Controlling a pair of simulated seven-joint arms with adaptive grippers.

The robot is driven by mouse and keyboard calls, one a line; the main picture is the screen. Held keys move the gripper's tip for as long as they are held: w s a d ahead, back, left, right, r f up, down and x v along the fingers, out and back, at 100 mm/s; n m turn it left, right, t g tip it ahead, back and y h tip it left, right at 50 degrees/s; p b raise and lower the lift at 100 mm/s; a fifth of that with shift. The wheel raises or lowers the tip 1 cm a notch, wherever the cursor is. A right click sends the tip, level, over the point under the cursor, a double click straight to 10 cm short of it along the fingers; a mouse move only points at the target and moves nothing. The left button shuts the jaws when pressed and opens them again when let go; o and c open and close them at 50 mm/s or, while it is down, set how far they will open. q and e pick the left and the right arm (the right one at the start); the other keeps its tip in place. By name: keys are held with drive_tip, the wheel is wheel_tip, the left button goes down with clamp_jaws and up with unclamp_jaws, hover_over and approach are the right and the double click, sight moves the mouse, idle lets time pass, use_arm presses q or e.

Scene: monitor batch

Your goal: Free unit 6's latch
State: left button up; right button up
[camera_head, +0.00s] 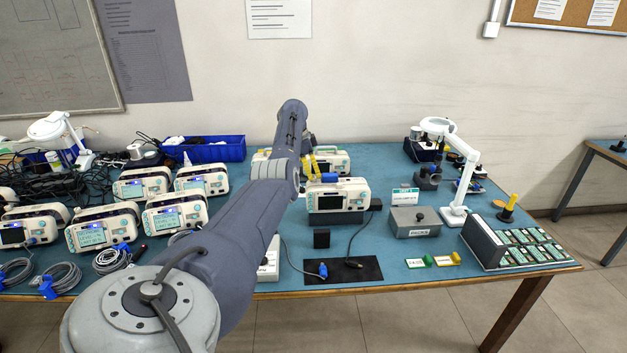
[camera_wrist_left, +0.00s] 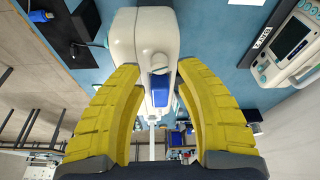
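A white monitor unit (camera_head: 352,192) with a dark-framed screen stands near the middle of the bench, facing front. A blue part (camera_head: 329,178), apparently its latch, shows at its top. My left gripper (camera_head: 318,173) is right above this unit, its yellow fingers pointing down. In the left wrist view the fingers of my gripper (camera_wrist_left: 160,72) are spread on both sides of the white housing (camera_wrist_left: 142,42). The blue latch part (camera_wrist_left: 160,92) lies between them, with a gap at each side. I cannot read a unit number. My right gripper is not in view.
Several similar monitors (camera_head: 91,229) crowd the left, with coiled cables (camera_head: 62,279). Another monitor (camera_head: 335,160) stands close behind. A black mat (camera_head: 368,268) with cable ends lies in front. A grey box (camera_head: 415,222), lamp (camera_head: 455,212) and card rack (camera_head: 483,243) stand at the right.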

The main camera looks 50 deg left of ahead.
use_arm(q)
drive_tip(key=shift+f, duration=0.15)
drive_tip(key=shift+f, duration=1.1)
clamp_jaws()
